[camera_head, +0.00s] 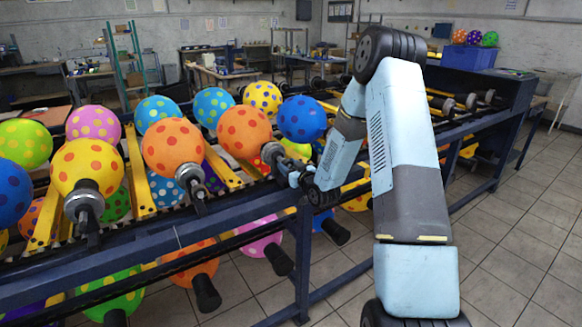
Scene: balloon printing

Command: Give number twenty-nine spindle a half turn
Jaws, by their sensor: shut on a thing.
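My gripper (287,168) is at the front rail of the balloon rack, at the end of my light blue arm. A red balloon with spots sits behind this collar, partly hidden. The gripped end of the spindle is mostly hidden by the fingers. No number can be read on any spindle, so I cannot tell which one is twenty-nine. How far the spindle is turned cannot be seen.
Left along the rail are spindles with an orange balloon (172,145) and a yellow balloon (87,167). A blue balloon (302,118) is close behind my gripper. More balloons hang below the dark blue rail (180,236). The tiled floor (510,235) at right is clear.

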